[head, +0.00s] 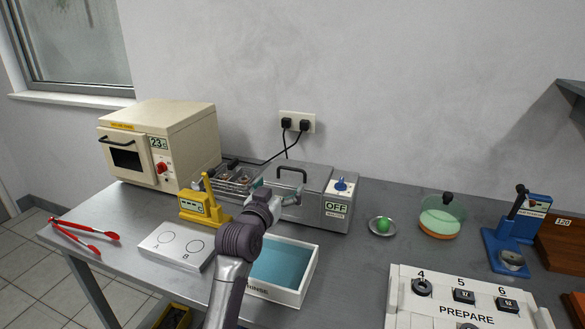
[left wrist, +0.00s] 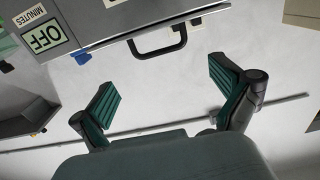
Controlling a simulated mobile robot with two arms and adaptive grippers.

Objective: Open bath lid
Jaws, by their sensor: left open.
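The bath (head: 313,213) is a grey metal box on the bench with an OFF display and a blue knob. Its lid (head: 309,178) looks shut, with a black arched handle (head: 291,172) on top. The handle also shows in the left wrist view (left wrist: 160,49), beyond my fingertips. My left gripper (head: 274,191) is at the bath's front left, near the lid. In the left wrist view my left gripper (left wrist: 165,88) is open, with green pads wide apart and nothing between them. My right gripper is not in view.
A white tray with blue inside (head: 303,287) is in front of the bath. A wire rack (head: 232,176), a yellow gauge (head: 200,207) and a cream oven (head: 165,140) are to the left. A green ball on a dish (head: 382,226) is to the right. Cables run behind the bath.

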